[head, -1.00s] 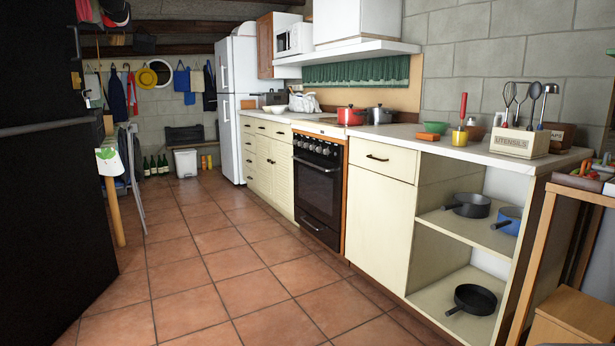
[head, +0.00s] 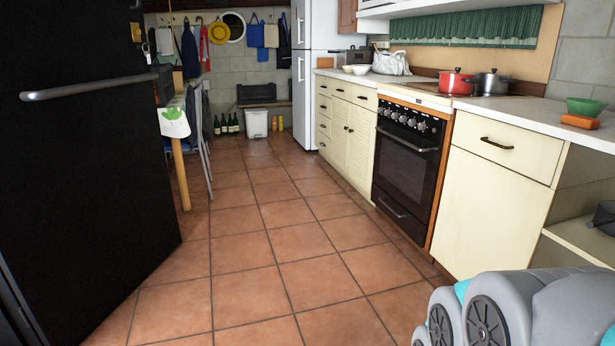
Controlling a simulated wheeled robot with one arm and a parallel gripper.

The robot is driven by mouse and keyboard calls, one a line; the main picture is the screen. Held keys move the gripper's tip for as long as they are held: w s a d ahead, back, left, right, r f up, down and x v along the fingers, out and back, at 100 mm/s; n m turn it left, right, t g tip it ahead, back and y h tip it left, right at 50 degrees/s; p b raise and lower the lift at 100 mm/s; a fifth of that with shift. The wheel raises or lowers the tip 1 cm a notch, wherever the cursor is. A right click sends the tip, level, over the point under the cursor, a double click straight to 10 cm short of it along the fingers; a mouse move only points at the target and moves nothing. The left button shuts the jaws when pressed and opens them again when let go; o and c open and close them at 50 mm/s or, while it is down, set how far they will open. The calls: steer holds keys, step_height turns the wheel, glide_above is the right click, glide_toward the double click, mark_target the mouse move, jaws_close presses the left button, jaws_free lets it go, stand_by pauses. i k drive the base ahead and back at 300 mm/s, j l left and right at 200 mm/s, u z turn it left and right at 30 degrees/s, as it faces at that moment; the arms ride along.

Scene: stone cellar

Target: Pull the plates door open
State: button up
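No door with a readable plates label shows in the head view. A large black door-like panel (head: 95,170) fills the left side, with a horizontal metal bar handle (head: 90,88) across its upper part. I cannot tell whether it is the plates door. Cream cabinet doors (head: 353,133) under the counter, left of the oven, look shut. A wider cream cabinet front (head: 485,205) with a dark drawer handle (head: 497,143) stands right of the oven and also looks shut. Grey and teal links of my arm show at the bottom right. My gripper is out of view.
The tiled floor (head: 255,230) is clear down the middle. A black oven (head: 408,165) is in the right-hand row, with a white fridge (head: 312,75) beyond. A table leg (head: 181,175) and chair (head: 202,140) stand past the black panel.

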mark_target(364, 120)
steer(key=i+j+u, duration=0.1)
steer(key=i, duration=4.25)
steer(key=i+j+z, duration=0.15)
steer(key=i, duration=0.8)
